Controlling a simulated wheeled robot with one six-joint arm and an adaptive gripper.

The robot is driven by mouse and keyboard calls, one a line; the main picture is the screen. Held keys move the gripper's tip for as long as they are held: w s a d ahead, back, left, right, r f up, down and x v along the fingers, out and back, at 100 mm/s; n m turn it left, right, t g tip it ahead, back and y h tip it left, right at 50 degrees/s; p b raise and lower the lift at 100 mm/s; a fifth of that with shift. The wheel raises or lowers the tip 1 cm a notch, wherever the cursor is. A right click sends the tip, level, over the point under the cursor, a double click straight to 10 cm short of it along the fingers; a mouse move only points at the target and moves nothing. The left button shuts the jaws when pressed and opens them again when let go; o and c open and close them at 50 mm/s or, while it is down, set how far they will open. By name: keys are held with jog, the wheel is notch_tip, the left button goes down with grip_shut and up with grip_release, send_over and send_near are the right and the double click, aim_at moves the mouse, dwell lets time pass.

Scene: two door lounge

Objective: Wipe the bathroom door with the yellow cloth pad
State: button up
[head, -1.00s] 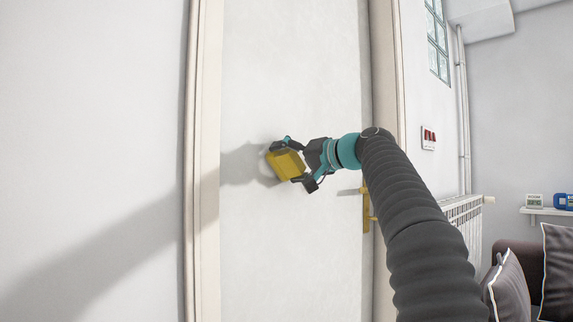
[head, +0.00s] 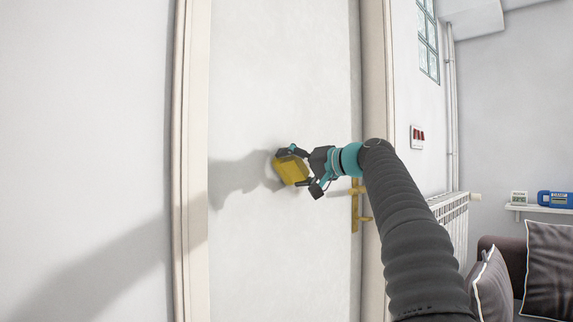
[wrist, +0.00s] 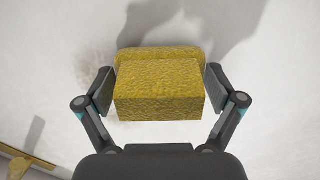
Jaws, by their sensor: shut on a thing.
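The bathroom door (head: 270,250) is white, closed in its frame, with a brass handle on its right side. My gripper (head: 291,168) is in front of the door's middle, shut on the yellow cloth pad (head: 290,171). In the wrist view the pad (wrist: 158,90) sits between the two fingers of my gripper (wrist: 160,92), its far face toward the door. It is at or very close to the surface; I cannot tell if it touches. A faint brownish smudge (wrist: 92,78) shows on the door left of the pad in the wrist view.
The brass handle (head: 362,220) sticks out right of my gripper. A red-and-white switch panel (head: 417,138) and a radiator (head: 450,220) are on the wall further right. A sofa with cushions (head: 548,268) and a small shelf (head: 540,208) stand at the far right.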

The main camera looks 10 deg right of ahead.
jog(key=shift+w+d+r+p, duration=0.1)
jog(key=shift+w+d+p, duration=0.45)
jog(key=shift+d+p, duration=0.15)
jog(key=shift+w+d+r+p, duration=0.1)
jog(key=shift+w+d+p, duration=0.5)
jog(key=shift+d, duration=0.2)
jog(key=shift+w+d+f, duration=0.2)
jog(key=shift+w+d, duration=0.25)
jog(key=shift+d, duration=0.25)
jog(key=b+v, duration=0.2)
jog(key=v, duration=0.4)
jog(key=shift+s+a+f+b, duration=0.25)
jog(key=shift+f+b, duration=0.05)
jog(key=shift+b, duration=0.05)
jog(key=shift+s+d, duration=0.1)
jog(key=shift+b+v, duration=0.55)
jog(key=shift+v, duration=0.8)
jog(key=shift+s+f, duration=0.1)
jog(key=shift+f, duration=0.1)
